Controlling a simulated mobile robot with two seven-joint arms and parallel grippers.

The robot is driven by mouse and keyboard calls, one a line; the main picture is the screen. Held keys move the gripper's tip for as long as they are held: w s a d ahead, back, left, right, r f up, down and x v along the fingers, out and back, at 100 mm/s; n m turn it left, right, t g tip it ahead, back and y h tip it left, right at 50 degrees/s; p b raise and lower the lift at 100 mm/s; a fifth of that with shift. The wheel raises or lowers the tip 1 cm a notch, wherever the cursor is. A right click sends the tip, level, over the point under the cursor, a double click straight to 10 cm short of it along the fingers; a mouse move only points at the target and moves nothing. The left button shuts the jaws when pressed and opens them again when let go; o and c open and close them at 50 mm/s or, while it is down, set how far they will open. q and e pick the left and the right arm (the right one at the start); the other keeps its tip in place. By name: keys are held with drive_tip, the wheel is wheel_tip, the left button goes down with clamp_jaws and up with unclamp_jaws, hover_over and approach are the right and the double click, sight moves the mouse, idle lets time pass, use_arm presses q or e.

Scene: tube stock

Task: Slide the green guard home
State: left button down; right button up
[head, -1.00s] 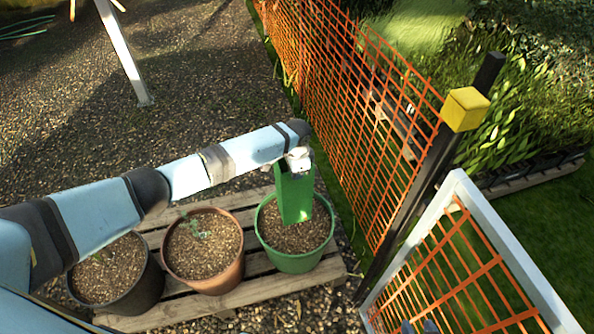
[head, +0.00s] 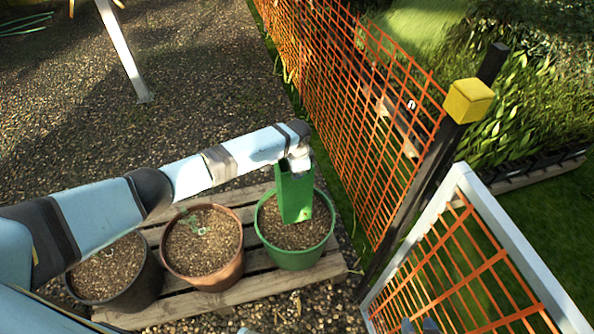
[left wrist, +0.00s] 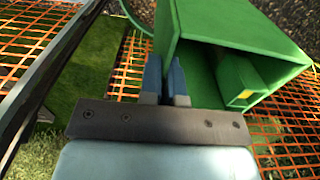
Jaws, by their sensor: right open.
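The green guard (head: 295,198) is a tall, square, open-topped tube standing upright in the green pot (head: 292,261), over the soil. My left gripper (head: 297,165) is at its top edge. In the left wrist view its two blue fingers (left wrist: 165,88) pinch one wall of the guard (left wrist: 192,18), one finger on each side. A smaller green block with a yellow end (left wrist: 244,94) shows inside the guard. The guard's lower end, where it meets the soil, is hard to make out. Two fingertips of my right gripper (head: 419,326), apart and empty, show at the bottom edge.
A terracotta pot (head: 196,278) with a small plant and a black pot (head: 142,304) stand left of the green pot on a wooden pallet (head: 330,266).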

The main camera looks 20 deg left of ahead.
use_arm(q)
drive_tip(key=shift+f+b, duration=1.7)
drive_tip(key=shift+f, duration=1.1)
use_arm(e)
drive_tip(key=shift+f, duration=1.95)
use_arm(q)
drive_tip(key=c, duration=1.3)
unclamp_jaws()
drive_tip(key=shift+o, duration=0.2)
wheel_tip(320, 180, up, 14)
drive_tip(key=p, duration=0.2)
hover_over(297, 183)
drive_tip(key=shift+w, duration=0.1)
use_arm(e)
drive_tip(key=r, duration=0.3)
drive_tip(key=shift+w+a+r, duration=0.2)
drive_tip(key=shift+a, duration=0.05)
